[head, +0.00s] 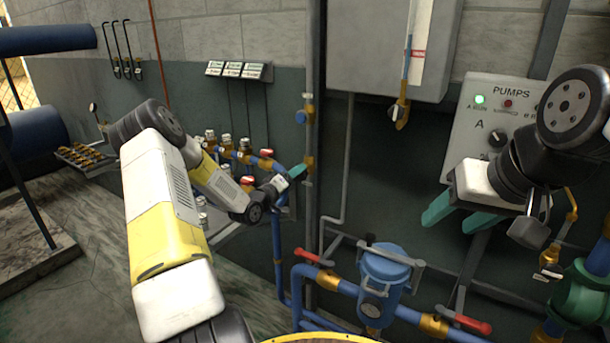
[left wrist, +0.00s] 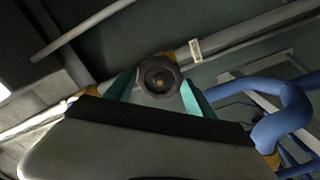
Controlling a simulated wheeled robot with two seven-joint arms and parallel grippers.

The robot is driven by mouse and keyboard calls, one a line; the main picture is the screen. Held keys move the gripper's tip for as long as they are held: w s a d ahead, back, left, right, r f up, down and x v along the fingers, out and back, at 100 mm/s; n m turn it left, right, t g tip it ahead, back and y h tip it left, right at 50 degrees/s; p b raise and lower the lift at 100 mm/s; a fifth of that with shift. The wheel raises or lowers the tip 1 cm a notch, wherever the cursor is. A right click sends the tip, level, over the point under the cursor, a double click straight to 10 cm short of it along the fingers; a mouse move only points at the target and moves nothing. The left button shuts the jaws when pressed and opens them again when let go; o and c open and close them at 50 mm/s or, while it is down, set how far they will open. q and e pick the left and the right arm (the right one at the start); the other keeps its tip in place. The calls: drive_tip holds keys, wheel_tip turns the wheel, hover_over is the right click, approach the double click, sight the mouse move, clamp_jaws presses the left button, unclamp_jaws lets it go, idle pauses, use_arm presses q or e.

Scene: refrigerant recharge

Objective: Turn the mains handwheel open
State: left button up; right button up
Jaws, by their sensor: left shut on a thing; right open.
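The mains handwheel (left wrist: 160,78), a dark round knob with a brass centre, shows in the left wrist view between the two teal fingers of my left gripper (left wrist: 160,92). The fingers are shut on it, one on each side. In the head view my left gripper (head: 297,172) reaches the vertical pipe by the wall post, and the wheel itself is hidden there. My right gripper (head: 460,214) is open and empty, its teal fingers apart in front of the wall below the pumps panel (head: 472,122).
A blue filter housing (head: 384,270) and red-handled valves (head: 308,256) sit on blue pipes at lower middle. A grey cabinet (head: 375,50) hangs above. Several capped valves (head: 226,143) stand behind my left arm. A green flanged fitting (head: 582,293) is at lower right.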

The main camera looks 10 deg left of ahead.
use_arm(q)
drive_tip(key=n, duration=0.3)
drive_tip(key=shift+n, duration=0.3)
drive_tip(key=n, duration=0.4)
drive_tip(key=shift+n, duration=0.4)
drive_tip(key=o, duration=1.4)
drive_tip(key=shift+o, duration=0.2)
drive_tip(key=shift+s, duration=0.1)
drive_tip(key=v, duration=0.7)
